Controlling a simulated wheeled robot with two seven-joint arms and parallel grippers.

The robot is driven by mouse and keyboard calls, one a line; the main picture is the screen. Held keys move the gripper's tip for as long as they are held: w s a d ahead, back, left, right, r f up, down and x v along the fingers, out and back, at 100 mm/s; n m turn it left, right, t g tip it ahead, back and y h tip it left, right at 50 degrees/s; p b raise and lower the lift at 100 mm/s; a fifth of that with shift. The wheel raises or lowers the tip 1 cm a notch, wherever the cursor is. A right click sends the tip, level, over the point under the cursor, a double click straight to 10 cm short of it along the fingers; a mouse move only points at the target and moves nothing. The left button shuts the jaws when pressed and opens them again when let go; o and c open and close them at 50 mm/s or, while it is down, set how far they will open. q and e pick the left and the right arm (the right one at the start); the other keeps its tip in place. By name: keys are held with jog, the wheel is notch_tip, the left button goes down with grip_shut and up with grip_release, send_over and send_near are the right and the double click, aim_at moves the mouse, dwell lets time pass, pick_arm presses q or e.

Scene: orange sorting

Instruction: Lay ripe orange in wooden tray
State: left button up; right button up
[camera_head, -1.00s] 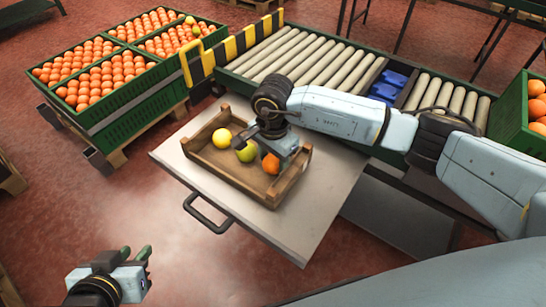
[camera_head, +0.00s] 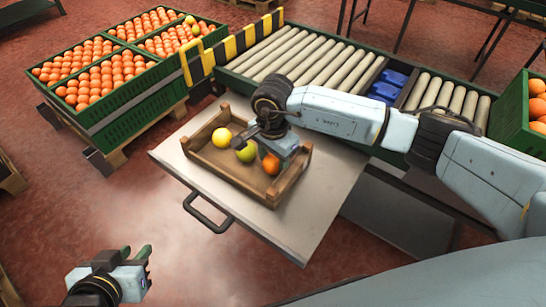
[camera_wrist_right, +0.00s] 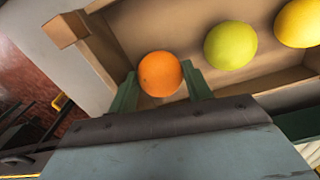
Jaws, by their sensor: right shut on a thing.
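The wooden tray (camera_head: 222,177) lies on a grey metal table. My right gripper (camera_wrist_right: 163,84) is inside it, with its green fingers on either side of an orange fruit (camera_wrist_right: 160,74). The orange also shows in the head view (camera_head: 271,163), low at the right end of the tray. I cannot tell whether it touches the tray floor. A yellow-green fruit (camera_head: 246,154) and a yellow fruit (camera_head: 222,137) lie in the tray to its left; both also show in the right wrist view. My left gripper (camera_head: 135,252) is open and empty, away from the table at lower left.
The grey table (camera_head: 312,215) has bare room around the tray and a black handle (camera_head: 207,214) in front. A roller conveyor (camera_head: 300,55) runs behind. Green crates of oranges (camera_head: 122,112) stand at left, and another green crate (camera_head: 512,120) at far right.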

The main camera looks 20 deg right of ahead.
jog(key=shift+f+b, duration=0.35)
jog(key=shift+f, duration=0.15)
jog(key=o, duration=1.5)
jog(key=shift+c, duration=0.2)
jog(key=shift+r, duration=0.1)
jog(key=shift+r+p, duration=2.75)
jog(key=shift+r, duration=1.25)
jog(key=shift+f, duration=0.1)
